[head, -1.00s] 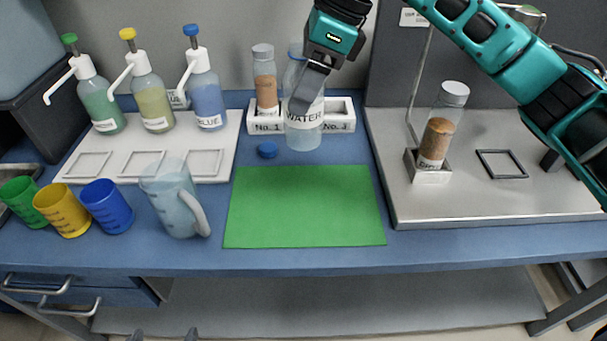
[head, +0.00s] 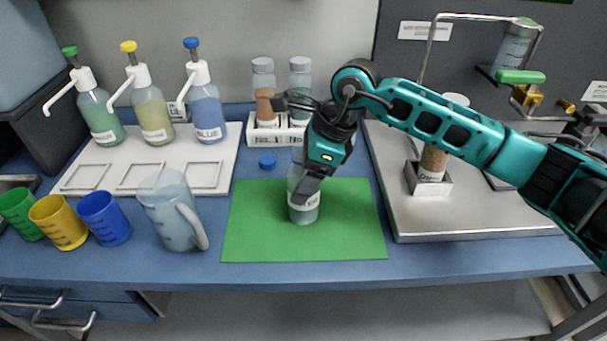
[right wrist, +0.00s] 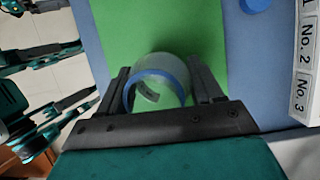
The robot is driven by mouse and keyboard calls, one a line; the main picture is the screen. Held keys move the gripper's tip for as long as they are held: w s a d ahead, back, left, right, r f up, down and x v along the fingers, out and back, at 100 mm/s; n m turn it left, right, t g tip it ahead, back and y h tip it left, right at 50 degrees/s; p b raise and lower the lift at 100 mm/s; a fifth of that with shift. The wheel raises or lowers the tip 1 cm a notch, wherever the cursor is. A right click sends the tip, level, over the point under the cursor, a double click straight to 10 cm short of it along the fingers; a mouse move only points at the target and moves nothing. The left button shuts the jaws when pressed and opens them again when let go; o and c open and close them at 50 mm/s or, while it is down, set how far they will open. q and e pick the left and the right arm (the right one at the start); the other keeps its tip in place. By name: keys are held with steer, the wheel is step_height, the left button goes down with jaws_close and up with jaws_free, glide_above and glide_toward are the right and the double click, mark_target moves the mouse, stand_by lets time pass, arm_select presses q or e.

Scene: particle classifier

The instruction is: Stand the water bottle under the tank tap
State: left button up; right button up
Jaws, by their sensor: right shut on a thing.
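The clear water bottle (head: 304,212) with a white label appears upright over the green mat (head: 250,225); I cannot tell if its base touches the mat. My right gripper (head: 308,188) is shut on it from above and hides part of its upper body. In the right wrist view the bottle (right wrist: 158,82) shows a blue ring between the two fingers (right wrist: 163,85). The tank (head: 512,48) hangs on a bent metal frame at the upper right, with a green handle (head: 520,76) and a brass tap (head: 527,98) below it. My left gripper is not in view.
A blue cap (head: 267,161) lies behind the mat. A pitcher (head: 172,215) stands left of it. A bottle rack (head: 284,135) is behind. On the steel tray (head: 440,220), a bottle of brown grains sits in a square holder (head: 430,184). My right arm crosses above the tray.

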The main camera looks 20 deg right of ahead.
steer(key=shift+f, duration=0.1)
steer(key=o, duration=1.2)
steer(key=shift+c, duration=0.2)
